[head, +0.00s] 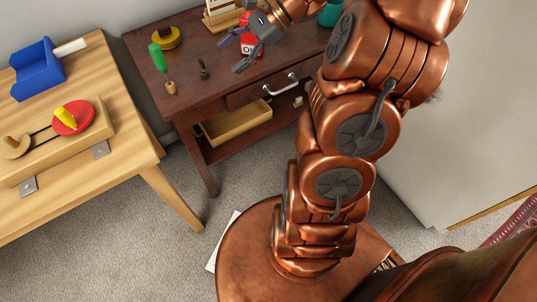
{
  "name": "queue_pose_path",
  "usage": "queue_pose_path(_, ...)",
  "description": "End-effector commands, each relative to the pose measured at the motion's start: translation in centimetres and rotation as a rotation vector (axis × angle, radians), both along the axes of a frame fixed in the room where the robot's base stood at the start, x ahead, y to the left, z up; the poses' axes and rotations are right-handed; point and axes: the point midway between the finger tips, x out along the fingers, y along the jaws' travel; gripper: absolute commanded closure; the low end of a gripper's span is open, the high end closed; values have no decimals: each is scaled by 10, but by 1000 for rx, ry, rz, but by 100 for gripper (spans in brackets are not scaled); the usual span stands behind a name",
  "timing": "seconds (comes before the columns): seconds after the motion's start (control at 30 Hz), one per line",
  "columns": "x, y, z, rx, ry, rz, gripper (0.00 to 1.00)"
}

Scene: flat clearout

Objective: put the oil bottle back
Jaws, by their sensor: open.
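The oil bottle (249,47) is red with a white label on which "O" and part of another letter show. It stands on the dark wooden table (195,50), its upper part hidden behind my gripper. My gripper (231,54) reaches over the table from the upper right, with its grey fingers spread apart. The fingers point left and down, close to the bottle in the picture. I cannot tell whether they touch it, and nothing shows held between them.
A green-handled tool (158,57), a small dark item (203,69), a yellow and black round object (166,38) and a wooden rack (221,17) share the table. A drawer with a metal handle (281,86) is below. A light wooden table (120,140) stands left.

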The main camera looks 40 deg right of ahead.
Motion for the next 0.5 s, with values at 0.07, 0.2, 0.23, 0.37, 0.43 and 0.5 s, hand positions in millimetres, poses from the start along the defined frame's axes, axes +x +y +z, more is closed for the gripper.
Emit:
queue_pose_path(0.07, -18, 36, 1, -73, -19, 131, 27)
queue_pose_path(0.2, -55, 82, -4, -198, -59, 355, 27)
queue_pose_path(0.23, -64, 91, -6, -221, -67, 404, 27)
queue_pose_path(0.37, -103, 118, -12, -332, -110, 609, 27)
queue_pose_path(0.43, -125, 128, -15, -388, -131, 721, 27)
queue_pose_path(0.5, -147, 134, -19, -442, -156, 832, 27)
